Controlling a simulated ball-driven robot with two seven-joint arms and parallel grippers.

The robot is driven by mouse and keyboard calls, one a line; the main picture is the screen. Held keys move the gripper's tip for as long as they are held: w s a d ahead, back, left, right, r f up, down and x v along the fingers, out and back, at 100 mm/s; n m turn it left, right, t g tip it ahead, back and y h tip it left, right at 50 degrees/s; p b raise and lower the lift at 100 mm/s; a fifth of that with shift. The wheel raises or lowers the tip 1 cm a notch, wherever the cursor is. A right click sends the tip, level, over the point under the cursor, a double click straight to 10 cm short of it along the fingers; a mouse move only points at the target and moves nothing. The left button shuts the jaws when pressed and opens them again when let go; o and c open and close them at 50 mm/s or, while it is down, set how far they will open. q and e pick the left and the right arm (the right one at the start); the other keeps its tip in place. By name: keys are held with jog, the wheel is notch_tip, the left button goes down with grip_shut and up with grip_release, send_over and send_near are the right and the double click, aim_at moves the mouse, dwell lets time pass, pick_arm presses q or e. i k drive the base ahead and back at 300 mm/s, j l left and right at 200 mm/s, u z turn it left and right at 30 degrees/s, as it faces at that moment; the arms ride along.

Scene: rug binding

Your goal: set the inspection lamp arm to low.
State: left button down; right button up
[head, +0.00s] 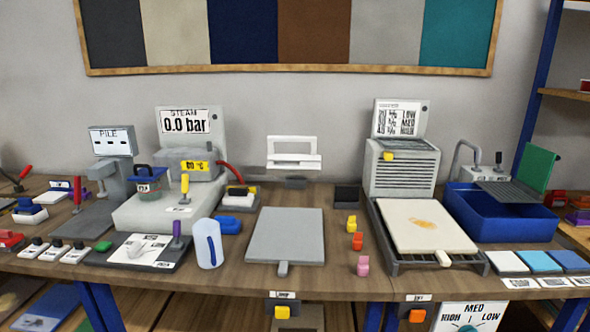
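A white open frame (294,153) stands at the back centre of the bench, above a small grey base (295,182); it looks like the inspection lamp, but I cannot tell for sure. A small label that seems to read "Lamp" (284,295) is on the bench's front edge, with a yellow button (282,312) below it. A white dial plate (470,317) marked HIGH, MED and LOW hangs at the lower right. Its dark knob (467,328) is cut by the picture's edge, so its setting is unclear. Neither gripper is in view.
A grey flat board (285,250) lies at the bench's centre. Right of it are small coloured pieces (357,241) and a cream pad on a dark rack (392,258). A white cylinder (207,243) and a steam unit (150,215) stand left. A blue basin (470,212) is right.

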aim_at(307, 166)
jog(key=i+l+z, duration=0.3)
jog(key=i+z, duration=0.2)
jog(key=i+l+z, duration=0.15)
jog(key=i+z, duration=0.3)
jog(key=i, duration=0.1)
